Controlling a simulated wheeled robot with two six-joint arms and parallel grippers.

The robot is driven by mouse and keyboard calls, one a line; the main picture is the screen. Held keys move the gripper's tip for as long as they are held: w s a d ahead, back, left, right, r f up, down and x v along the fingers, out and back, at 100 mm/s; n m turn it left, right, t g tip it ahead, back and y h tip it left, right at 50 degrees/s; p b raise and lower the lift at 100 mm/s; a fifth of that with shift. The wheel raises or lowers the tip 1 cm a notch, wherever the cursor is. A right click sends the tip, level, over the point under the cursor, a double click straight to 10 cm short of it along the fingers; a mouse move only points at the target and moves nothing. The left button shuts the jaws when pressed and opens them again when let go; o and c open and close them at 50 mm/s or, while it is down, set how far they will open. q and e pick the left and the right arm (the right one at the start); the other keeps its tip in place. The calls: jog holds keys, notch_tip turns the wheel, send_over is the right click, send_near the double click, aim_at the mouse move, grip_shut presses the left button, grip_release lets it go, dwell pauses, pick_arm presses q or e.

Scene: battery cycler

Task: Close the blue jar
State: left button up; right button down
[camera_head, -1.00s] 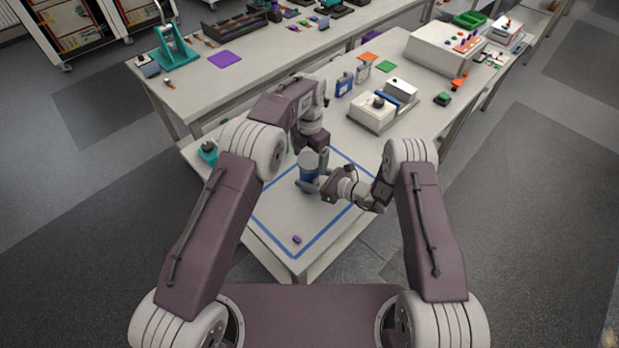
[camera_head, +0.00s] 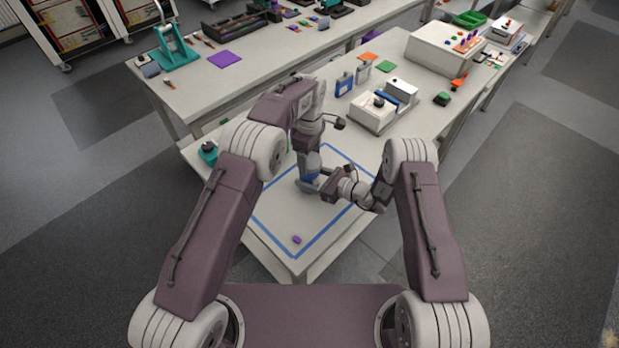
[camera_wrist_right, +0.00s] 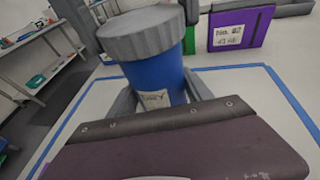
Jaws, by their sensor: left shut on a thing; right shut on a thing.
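The blue jar (camera_head: 308,182) stands upright inside the blue outline on the near table. In the right wrist view the blue jar (camera_wrist_right: 160,80) has a handwritten label and a grey ribbed lid (camera_wrist_right: 148,34) on its top. I cannot tell whether the lid is fully seated. My left gripper (camera_head: 310,165) comes down from above and is shut on the lid; its fingers hide most of the lid in the head view. My right gripper (camera_head: 322,187) comes from the right and is shut around the jar's body; its grey fingers flank the jar in the wrist view (camera_wrist_right: 162,98).
A small purple piece (camera_head: 297,240) lies near the front corner of the blue outline (camera_head: 325,228). Blue bottles (camera_head: 344,83) and a white-and-grey device (camera_head: 380,105) stand farther back. A teal item (camera_head: 208,152) sits at the left edge. The table's front part is mostly clear.

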pick_arm(q)
jog(key=m, duration=0.6)
jog(key=shift+m, duration=0.4)
jog(key=m, duration=0.9)
jog(key=shift+m, duration=0.3)
jog(key=m, duration=0.3)
jog(key=shift+m, duration=0.3)
jog(key=m, duration=0.9)
jog(key=shift+m, duration=0.4)
jog(key=m, duration=0.5)
jog(key=shift+m, duration=0.4)
jog(key=m, duration=0.3)
jog(key=shift+m, duration=0.4)
jog(key=o, duration=1.6)
jog(key=shift+f, duration=0.1)
jog(key=shift+c, duration=0.2)
